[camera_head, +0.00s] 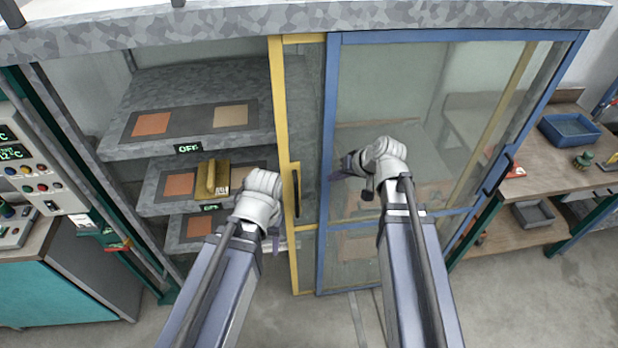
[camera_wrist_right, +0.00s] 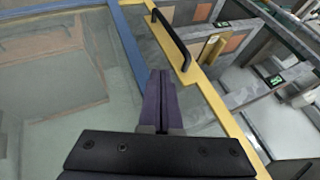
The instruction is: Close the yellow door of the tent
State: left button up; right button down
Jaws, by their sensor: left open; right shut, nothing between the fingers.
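The yellow-framed glass door (camera_head: 281,110) of the tent stands slid to the right, mostly behind the blue-framed door (camera_head: 328,130). The left part of the tent is open, showing its shelves. A black bar handle (camera_head: 296,193) sits upright on the yellow frame; it also shows in the right wrist view (camera_wrist_right: 172,40). My left gripper (camera_head: 275,240) is open just left of the yellow frame, its fingers mostly hidden by the wrist. My right gripper (camera_head: 343,167) is shut and empty in front of the blue door, pointing left. Its closed fingers show below the handle in the wrist view (camera_wrist_right: 159,78).
Inside are grey shelves (camera_head: 195,90) with orange and tan plates and a yellow-brown block (camera_head: 212,180). A control panel (camera_head: 35,165) stands at left. A workbench (camera_head: 540,150) with a blue tray (camera_head: 570,131) is at right. The blue door has its own handle (camera_head: 497,174).

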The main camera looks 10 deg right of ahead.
jog(key=w+a+f+b, duration=0.5)
jog(key=a+f+b, duration=0.3)
dwell(0.6)
jog(key=shift+w, duration=0.1)
